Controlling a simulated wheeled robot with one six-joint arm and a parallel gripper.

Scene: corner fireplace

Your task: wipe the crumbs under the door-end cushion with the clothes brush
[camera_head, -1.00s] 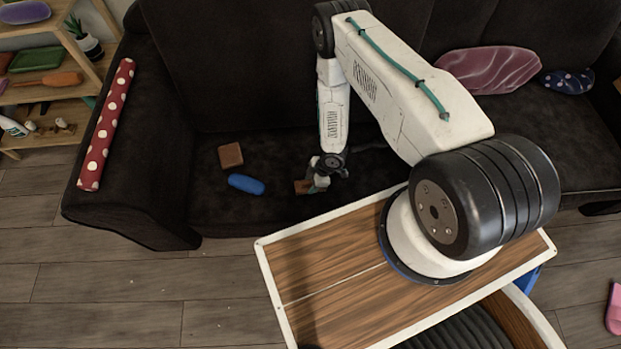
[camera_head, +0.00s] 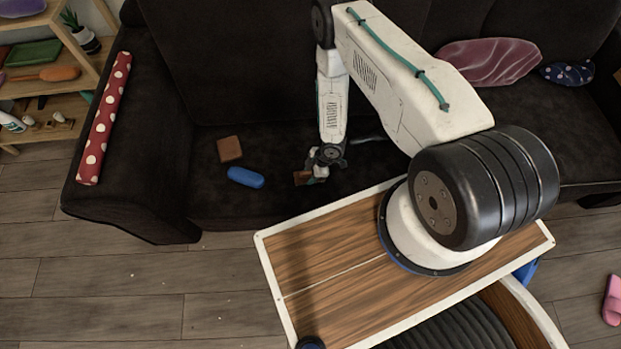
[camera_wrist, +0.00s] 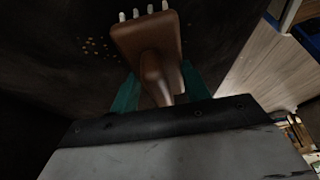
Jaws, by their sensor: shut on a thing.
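My gripper (camera_head: 319,173) is low over the dark sofa seat, left of the sofa's middle. It is shut on the brown clothes brush (camera_head: 301,178). In the wrist view the brush (camera_wrist: 146,42) juts out between the teal fingers, with pale bristle tufts at its far edge. Pale crumbs (camera_wrist: 95,46) lie on the dark surface just left of the brush head; they are too small to make out in the head view. A mauve cushion (camera_head: 488,62) and a navy spotted cushion (camera_head: 567,74) rest at the sofa's right. Which end is the door end cannot be told.
A blue case (camera_head: 245,177) and a brown square item (camera_head: 230,149) lie on the seat left of my gripper. A red spotted roll (camera_head: 104,118) lies along the left armrest. A wooden shelf (camera_head: 50,88) stands at far left.

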